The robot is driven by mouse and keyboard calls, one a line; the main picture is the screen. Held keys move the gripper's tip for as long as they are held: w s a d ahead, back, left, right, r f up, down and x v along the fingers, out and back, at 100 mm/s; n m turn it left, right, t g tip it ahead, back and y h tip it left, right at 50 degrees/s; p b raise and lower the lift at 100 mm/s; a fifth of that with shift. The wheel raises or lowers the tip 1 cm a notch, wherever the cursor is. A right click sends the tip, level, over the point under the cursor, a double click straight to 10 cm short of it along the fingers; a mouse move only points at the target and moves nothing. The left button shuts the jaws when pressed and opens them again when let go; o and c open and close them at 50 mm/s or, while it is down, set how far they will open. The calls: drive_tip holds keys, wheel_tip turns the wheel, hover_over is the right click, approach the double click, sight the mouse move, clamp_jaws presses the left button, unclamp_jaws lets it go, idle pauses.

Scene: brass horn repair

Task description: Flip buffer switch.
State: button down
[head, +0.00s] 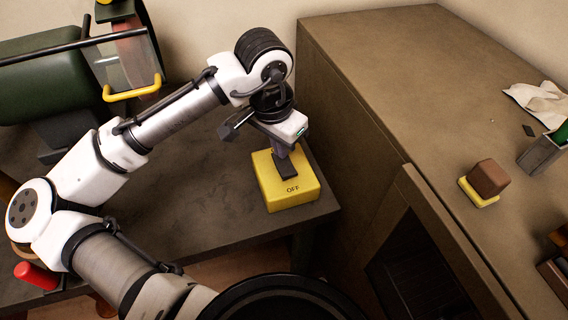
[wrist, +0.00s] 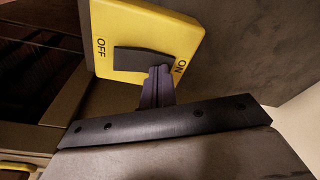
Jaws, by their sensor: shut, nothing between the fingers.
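The buffer switch is a yellow box (head: 298,196) with a black rocker, at the right corner of the dark bench in the head view. "OFF" is printed on its near side. In the wrist view the yellow box (wrist: 115,18) shows "OFF" at the left and "ON" at the right of the black rocker (wrist: 135,60). My gripper (head: 283,160) is shut and empty, pointing down over the box. In the wrist view my fingertips (wrist: 161,72) are at the ON end of the rocker and look to touch it. The head view hides that end behind my gripper.
The green buffer machine (head: 45,95) with a clear guard and yellow handle stands at the left of the bench (head: 180,200). A tall brown cabinet (head: 350,60) stands close right of the switch. On it are a brown block (head: 489,178) on a yellow base and a white cloth (head: 541,101).

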wheel_tip(320, 180, up, 7)
drive_tip(key=p, duration=0.6)
idle(0.7)
